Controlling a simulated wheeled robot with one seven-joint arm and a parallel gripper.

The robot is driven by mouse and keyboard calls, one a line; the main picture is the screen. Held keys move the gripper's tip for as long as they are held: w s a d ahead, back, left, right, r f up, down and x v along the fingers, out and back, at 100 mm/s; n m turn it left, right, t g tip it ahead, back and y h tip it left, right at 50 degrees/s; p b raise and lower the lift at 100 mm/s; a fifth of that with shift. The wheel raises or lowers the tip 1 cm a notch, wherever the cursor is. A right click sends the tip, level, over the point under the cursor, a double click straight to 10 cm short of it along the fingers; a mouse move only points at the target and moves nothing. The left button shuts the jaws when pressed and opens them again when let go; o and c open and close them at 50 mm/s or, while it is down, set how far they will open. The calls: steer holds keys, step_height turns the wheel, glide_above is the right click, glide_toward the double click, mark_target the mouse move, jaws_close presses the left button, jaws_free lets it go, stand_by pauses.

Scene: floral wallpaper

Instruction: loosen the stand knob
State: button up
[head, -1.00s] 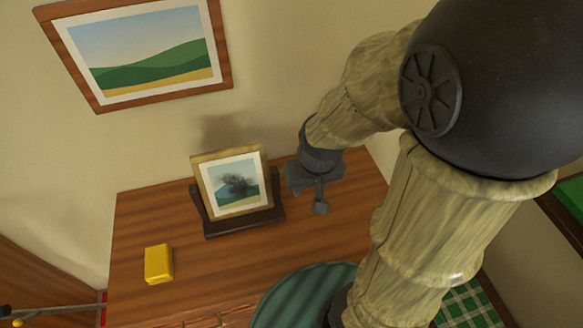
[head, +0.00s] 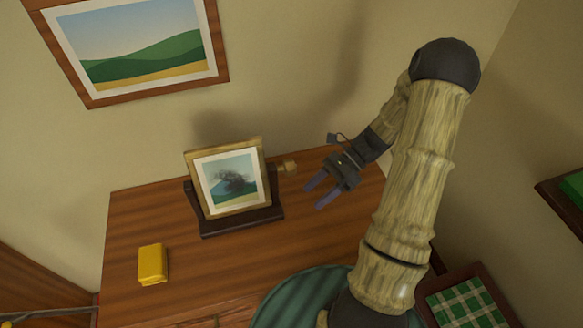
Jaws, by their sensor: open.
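A small framed picture with a dark smudge on it (head: 229,182) stands on a dark wooden stand (head: 241,220) on the wooden cabinet top. The stand knob (head: 290,166), small and tan, sticks out at the right side of the frame. My gripper (head: 318,190) is open and empty, to the right of the stand and a little lower in the picture than the knob. Its two fingers point left and down, apart from the knob and the frame.
A yellow block (head: 152,264) lies on the cabinet top (head: 205,275) left of the stand. A large landscape picture (head: 137,50) hangs on the wall behind. A green checked item in a dark frame (head: 466,312) is at the lower right. The front middle of the top is clear.

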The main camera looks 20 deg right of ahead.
mark_target(291, 166)
steer(key=w+d+f+m+t+y, duration=0.1)
steer(key=w+d+m+t+y, duration=0.1)
steer(key=d+m+t+y, duration=0.2)
steer(key=w+d+f+m+t+y+b, duration=0.1)
steer(key=w+d+f+m+t+y, duration=0.1)
steer(key=d+m+t+y, duration=0.2)
steer(key=d+m+t, duration=0.1)
steer(key=d+m, duration=0.2)
steer(key=m, duration=0.1)
steer(key=shift+d+f+y, duration=0.15)
steer(key=shift+d+y, duration=0.15)
steer(key=p+x, duration=0.4)
steer(key=x, duration=1.3)
steer(key=shift+w+a, duration=0.2)
steer(key=c, duration=1)
